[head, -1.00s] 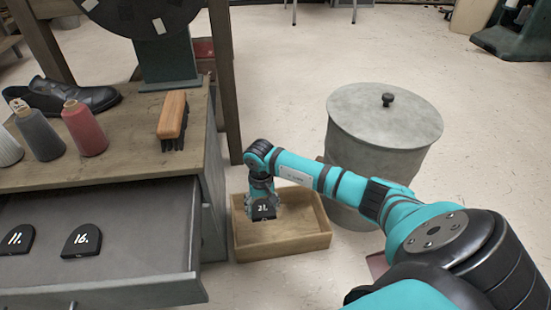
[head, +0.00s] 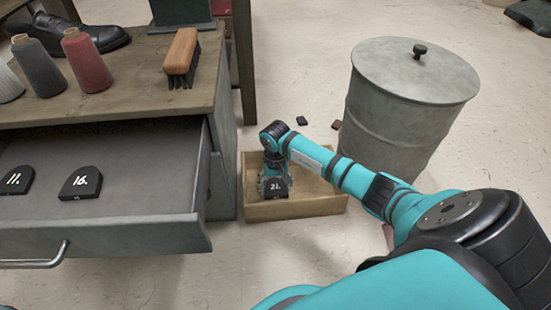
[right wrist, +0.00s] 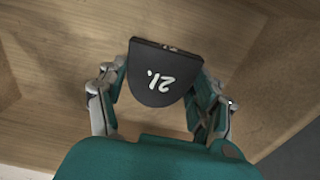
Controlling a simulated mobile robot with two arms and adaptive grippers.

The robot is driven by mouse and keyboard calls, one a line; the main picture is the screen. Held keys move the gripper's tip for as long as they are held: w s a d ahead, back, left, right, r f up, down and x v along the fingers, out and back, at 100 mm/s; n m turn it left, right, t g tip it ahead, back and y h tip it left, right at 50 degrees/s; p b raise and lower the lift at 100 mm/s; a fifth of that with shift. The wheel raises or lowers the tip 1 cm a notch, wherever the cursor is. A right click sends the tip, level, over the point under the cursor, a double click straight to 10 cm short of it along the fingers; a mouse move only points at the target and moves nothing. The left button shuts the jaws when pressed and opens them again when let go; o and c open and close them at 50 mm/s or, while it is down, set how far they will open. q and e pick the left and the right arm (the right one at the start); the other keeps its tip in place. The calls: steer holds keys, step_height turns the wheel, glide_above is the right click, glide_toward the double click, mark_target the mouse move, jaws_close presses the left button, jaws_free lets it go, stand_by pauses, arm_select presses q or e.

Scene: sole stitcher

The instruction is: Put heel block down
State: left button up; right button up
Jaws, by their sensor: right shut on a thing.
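The black heel block marked 21 (head: 275,188) is in my right gripper (head: 274,182), inside the wooden box (head: 310,207) on the floor. In the right wrist view, the heel block (right wrist: 160,72) sits between both fingers of the gripper (right wrist: 158,90), with the wooden box floor (right wrist: 60,75) beneath it. I cannot tell whether the block touches the box floor. Two more heel blocks, marked 11 (head: 14,181) and 16 (head: 81,183), lie in the open drawer (head: 140,165). My left gripper is not in view.
The drawer cabinet (head: 120,103) stands left of the box, carrying a brush (head: 182,58), thread spools (head: 87,60) and a black shoe (head: 85,38). A lidded grey bin (head: 400,115) stands right of the box. Small dark pieces (head: 302,121) lie on the floor behind.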

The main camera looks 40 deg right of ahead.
mark_target(276, 187)
steer(key=shift+f, duration=0.15)
steer(key=o, duration=1.2)
step_height(276, 187, up, 12)
steer(key=p, duration=0.7)
steer(key=shift+p, duration=0.35)
